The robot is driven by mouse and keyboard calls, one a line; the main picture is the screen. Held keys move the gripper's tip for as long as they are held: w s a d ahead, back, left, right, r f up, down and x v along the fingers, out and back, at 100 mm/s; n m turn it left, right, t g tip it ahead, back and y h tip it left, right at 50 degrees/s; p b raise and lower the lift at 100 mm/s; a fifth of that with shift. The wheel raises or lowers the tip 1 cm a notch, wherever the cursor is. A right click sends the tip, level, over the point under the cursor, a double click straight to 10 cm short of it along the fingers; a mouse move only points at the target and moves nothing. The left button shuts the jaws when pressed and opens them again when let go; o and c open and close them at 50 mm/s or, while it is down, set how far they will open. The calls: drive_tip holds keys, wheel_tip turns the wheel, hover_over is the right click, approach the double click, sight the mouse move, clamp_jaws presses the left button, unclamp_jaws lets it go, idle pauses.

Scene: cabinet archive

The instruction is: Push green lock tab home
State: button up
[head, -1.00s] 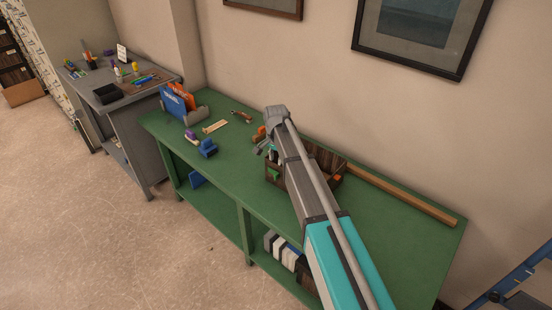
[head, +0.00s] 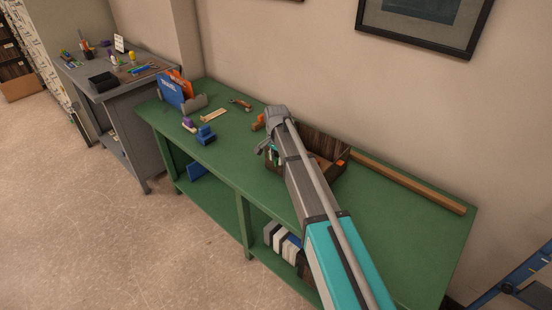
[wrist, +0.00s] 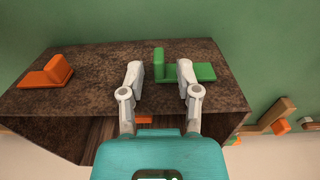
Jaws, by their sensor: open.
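The green lock tab (wrist: 185,70) is an L-shaped piece on a dark brown, wood-like face of a box (wrist: 70,103) in the wrist view. My gripper (wrist: 160,76) is open and empty. Its right fingertip overlaps the tab's near edge in the picture, its left fingertip lies left of the tab; I cannot tell whether they touch. An orange tab (wrist: 47,73) of similar shape sits on the same face at the far left. In the head view my gripper (head: 267,151) is beside the box (head: 330,144), and my arm hides part of it.
The box stands on a green bench (head: 385,225). A long wooden strip (head: 410,183) lies along the back, right of the box. A blue block (head: 206,135), a file holder (head: 192,103) and small tools are to the left. The bench's front right is clear.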

drive_tip(key=shift+p, duration=0.3)
drive_tip(key=shift+f, duration=0.1)
drive_tip(key=shift+f+b, duration=0.3)
drive_tip(key=shift+b, duration=0.1)
clamp_jaws()
idle(0.3)
